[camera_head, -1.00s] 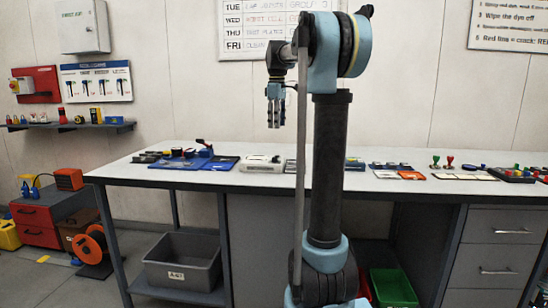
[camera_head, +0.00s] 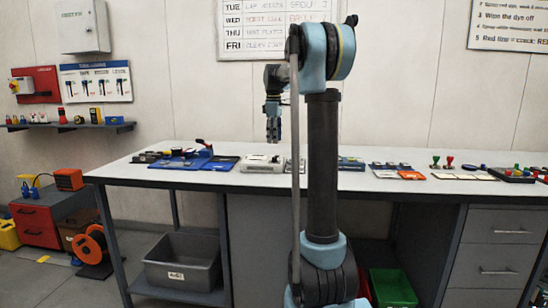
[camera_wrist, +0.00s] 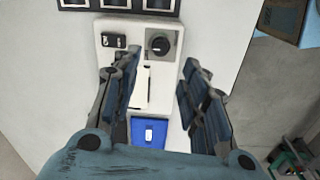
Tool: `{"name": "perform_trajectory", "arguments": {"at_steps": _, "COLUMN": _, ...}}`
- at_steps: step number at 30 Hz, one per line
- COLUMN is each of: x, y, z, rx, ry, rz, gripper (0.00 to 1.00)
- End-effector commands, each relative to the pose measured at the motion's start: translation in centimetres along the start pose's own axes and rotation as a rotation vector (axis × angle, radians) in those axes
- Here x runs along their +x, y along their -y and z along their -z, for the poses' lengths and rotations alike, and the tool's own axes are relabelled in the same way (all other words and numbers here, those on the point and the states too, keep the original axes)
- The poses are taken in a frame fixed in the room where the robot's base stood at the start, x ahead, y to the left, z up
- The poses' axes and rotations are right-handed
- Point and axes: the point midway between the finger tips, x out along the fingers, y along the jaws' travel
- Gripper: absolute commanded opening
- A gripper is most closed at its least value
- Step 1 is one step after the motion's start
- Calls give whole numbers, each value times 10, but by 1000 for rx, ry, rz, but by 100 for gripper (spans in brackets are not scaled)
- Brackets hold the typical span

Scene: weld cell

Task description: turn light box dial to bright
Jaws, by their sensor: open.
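The light box (camera_head: 262,163) is a low white box on the bench, left of my arm in the head view. In the wrist view the white box (camera_wrist: 107,24) shows from above. Its round dark dial (camera_wrist: 160,44) has a pale pointer mark and sits at the upper right, with a black switch (camera_wrist: 115,41) at the upper left. My gripper (camera_head: 273,132) hangs pointing down above the light box, apart from it. In the wrist view my gripper (camera_wrist: 153,66) is open and empty, its fingers spread on either side of the box. The fingers hide parts of the box's sides.
A blue tray of tools (camera_head: 180,162) lies left of the light box. Flat cards (camera_head: 398,171) and stamps (camera_head: 450,162) lie to the right. In the wrist view a dark framed strip (camera_wrist: 75,4) lies beyond the box and a blue piece (camera_wrist: 140,128) nearer.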

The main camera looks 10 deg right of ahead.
Motion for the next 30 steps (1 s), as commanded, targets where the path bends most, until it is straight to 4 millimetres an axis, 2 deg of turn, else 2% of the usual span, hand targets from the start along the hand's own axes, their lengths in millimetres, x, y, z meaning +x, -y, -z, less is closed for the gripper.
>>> {"name": "perform_trajectory", "arguments": {"at_steps": 9, "x": 55, "y": 0, "z": 0, "rx": 0, "ry": 0, "rz": 0, "gripper": 40}}
{"name": "perform_trajectory", "arguments": {"at_steps": 15, "x": 77, "y": 0, "z": 0, "rx": 0, "ry": 0, "rz": 0, "gripper": 40}}
{"name": "perform_trajectory", "arguments": {"at_steps": 21, "x": 85, "y": 0, "z": 0, "rx": 0, "ry": 0, "rz": 0, "gripper": 40}}
{"name": "perform_trajectory", "arguments": {"at_steps": 28, "x": 85, "y": 0, "z": 0, "rx": 0, "ry": 0, "rz": 0, "gripper": 40}}
{"name": "perform_trajectory", "arguments": {"at_steps": 29, "x": 85, "y": 0, "z": 0, "rx": 0, "ry": 0, "rz": 0, "gripper": 36}}
{"name": "perform_trajectory", "arguments": {"at_steps": 30, "x": 85, "y": 0, "z": 0, "rx": 0, "ry": 0, "rz": 0, "gripper": 27}}
